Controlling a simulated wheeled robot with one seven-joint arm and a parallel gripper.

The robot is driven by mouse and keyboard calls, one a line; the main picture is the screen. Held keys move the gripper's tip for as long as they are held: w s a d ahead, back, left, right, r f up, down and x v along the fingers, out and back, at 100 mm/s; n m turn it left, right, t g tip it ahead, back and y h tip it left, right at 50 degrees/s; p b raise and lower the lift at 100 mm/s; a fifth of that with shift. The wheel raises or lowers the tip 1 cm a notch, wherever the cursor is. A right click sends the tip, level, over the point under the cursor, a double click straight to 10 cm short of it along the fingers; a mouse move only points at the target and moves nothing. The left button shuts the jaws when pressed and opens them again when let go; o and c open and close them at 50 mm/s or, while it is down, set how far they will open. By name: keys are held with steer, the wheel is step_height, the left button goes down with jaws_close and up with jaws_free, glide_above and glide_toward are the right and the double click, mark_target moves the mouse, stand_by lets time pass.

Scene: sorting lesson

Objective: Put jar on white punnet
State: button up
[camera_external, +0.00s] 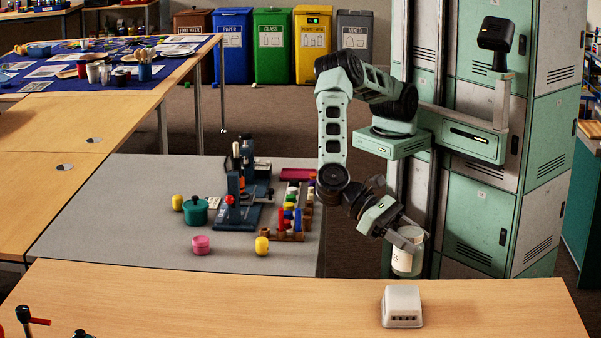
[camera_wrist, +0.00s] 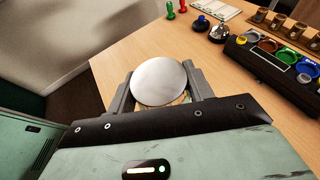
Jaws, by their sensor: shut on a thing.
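A jar (camera_external: 406,262) with a pale label bearing dark letters hangs roughly upright in my gripper (camera_external: 408,238). In the wrist view its round grey lid (camera_wrist: 159,82) sits between the two fingers of my gripper (camera_wrist: 161,90), which are shut on it. The white punnet (camera_external: 402,308) stands on the wooden table in the external view, with a row of slots in its front side. The jar appears above and behind the punnet, apart from it. I cannot make out the punnet in the wrist view; the jar and gripper may hide it.
The wooden table (camera_external: 250,300) is bare around the punnet. In the wrist view a black tray with coloured cups (camera_wrist: 275,55), a bell (camera_wrist: 201,24) and a red-topped stamp (camera_wrist: 182,6) lie farther off. A grey table (camera_external: 120,215) holds a green pot (camera_external: 195,210) and coloured blocks.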

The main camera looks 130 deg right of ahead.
mark_target(408, 265)
steer(key=shift+f, duration=3.3)
steer(key=shift+f, duration=0.2)
steer(key=o, duration=1.1)
